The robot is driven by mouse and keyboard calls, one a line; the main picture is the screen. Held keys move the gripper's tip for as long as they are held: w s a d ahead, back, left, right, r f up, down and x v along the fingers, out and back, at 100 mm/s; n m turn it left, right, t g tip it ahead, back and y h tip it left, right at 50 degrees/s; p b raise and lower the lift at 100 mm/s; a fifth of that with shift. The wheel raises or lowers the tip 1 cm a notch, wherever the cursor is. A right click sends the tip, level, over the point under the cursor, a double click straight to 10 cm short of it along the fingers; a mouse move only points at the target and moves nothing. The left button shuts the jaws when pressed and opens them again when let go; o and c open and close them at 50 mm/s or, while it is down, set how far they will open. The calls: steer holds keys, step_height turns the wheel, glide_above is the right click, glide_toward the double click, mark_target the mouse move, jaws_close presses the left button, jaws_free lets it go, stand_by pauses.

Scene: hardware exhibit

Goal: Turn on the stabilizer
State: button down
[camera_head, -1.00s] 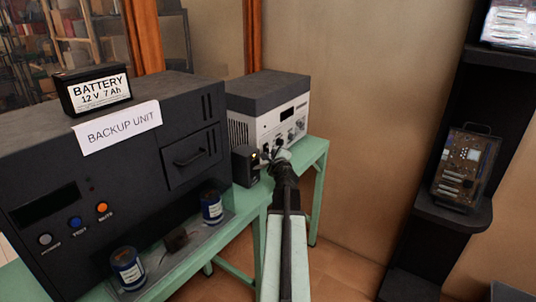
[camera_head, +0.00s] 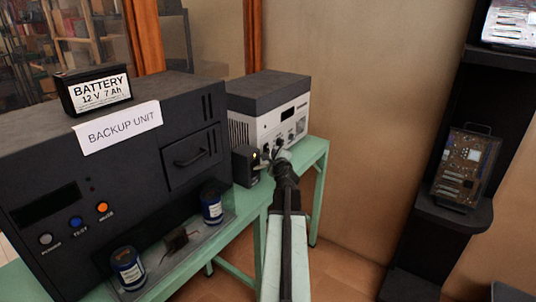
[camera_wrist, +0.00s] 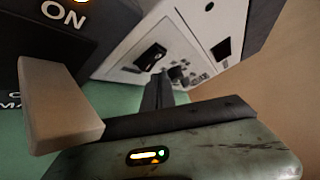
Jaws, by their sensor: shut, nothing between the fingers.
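A white unit with a dark top (camera_head: 268,108), which looks like the stabilizer, stands on the green table. Its front has a display, knobs and a dark switch, also seen in the wrist view (camera_wrist: 155,55). A small black box (camera_head: 244,168) stands beside it. In the wrist view, this black box (camera_wrist: 100,30) shows "ON" and an orange light. A pale block (camera_wrist: 58,105) is in front of it; I cannot tell whether it is a lever. My gripper (camera_head: 271,158) is shut and empty, close to the black box and the white unit's front. Contact cannot be told.
A large black backup unit (camera_head: 150,120) fills the left, with a battery (camera_head: 95,92) on top and blue cans (camera_head: 128,268) in front. The green table (camera_head: 312,150) ends right of the white unit. A dark shelf (camera_head: 455,212) stands at right. Floor between is clear.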

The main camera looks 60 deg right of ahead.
steer(key=shift+w, duration=0.1)
stand_by(0.5)
steer(key=shift+w+f, duration=0.15)
steer(key=shift+w, duration=0.15)
steer(key=shift+w+f, duration=0.1)
steer(key=shift+w, duration=0.2)
stand_by(0.6)
steer(key=shift+s+r, duration=0.25)
steer(key=shift+s, duration=0.5)
steer(key=s, duration=0.1)
steer(key=s+r+p, duration=0.1)
steer(key=s, duration=0.2)
steer(key=shift+s+r+p, duration=0.35)
